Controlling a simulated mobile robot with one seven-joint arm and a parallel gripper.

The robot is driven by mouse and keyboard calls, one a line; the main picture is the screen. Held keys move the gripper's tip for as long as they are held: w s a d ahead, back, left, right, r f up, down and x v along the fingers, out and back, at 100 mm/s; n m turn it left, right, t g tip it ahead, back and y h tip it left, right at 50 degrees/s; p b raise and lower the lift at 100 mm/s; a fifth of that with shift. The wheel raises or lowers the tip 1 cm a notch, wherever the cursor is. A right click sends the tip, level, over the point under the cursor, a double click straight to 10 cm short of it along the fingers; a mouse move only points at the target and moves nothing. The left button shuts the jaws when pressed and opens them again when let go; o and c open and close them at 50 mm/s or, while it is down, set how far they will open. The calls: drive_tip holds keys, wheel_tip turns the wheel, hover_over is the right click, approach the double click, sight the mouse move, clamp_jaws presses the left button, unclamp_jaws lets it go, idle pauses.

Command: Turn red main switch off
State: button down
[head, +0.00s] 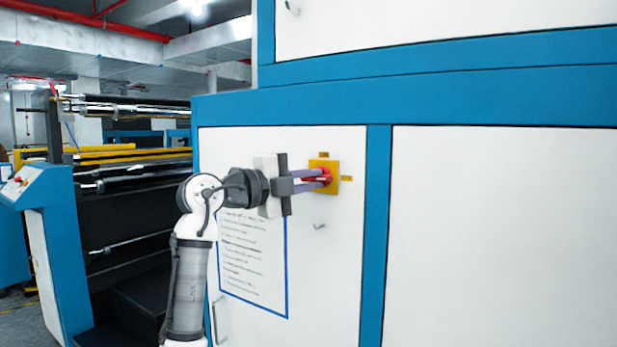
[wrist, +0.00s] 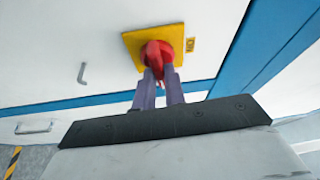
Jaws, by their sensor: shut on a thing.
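The red main switch (head: 326,178) is a red rotary knob on a square yellow plate (head: 322,164), mounted on the white panel of a blue-framed cabinet. My gripper (head: 322,178) reaches it from the left in the head view, its two purple fingers shut on the knob. In the wrist view the red knob (wrist: 157,54) stands out from the yellow plate (wrist: 133,42), with the fingertips of my gripper (wrist: 160,74) on either side of its handle. The fingers hide part of the handle. Small yellow labels sit beside the plate; their text is too small to read surely.
A printed sheet with a blue border (head: 252,265) is on the panel below my arm. A small handle (head: 320,226) sits below the switch. A blue control console (head: 40,225) and roller machine (head: 135,200) stand at the left. The white panel (head: 505,235) at right is clear.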

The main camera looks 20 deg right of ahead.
drive_tip(key=shift+m+y, duration=0.3)
drive_tip(key=shift+m, duration=0.2)
drive_tip(key=c, duration=1.5)
unclamp_jaws()
drive_tip(key=shift+o, duration=0.2)
drive_tip(key=shift+a, duration=0.1)
drive_tip(key=b+v, duration=0.3)
drive_tip(key=v, duration=1)
drive_tip(key=shift+a+b, duration=0.3)
drive_tip(key=shift+a, duration=0.05)
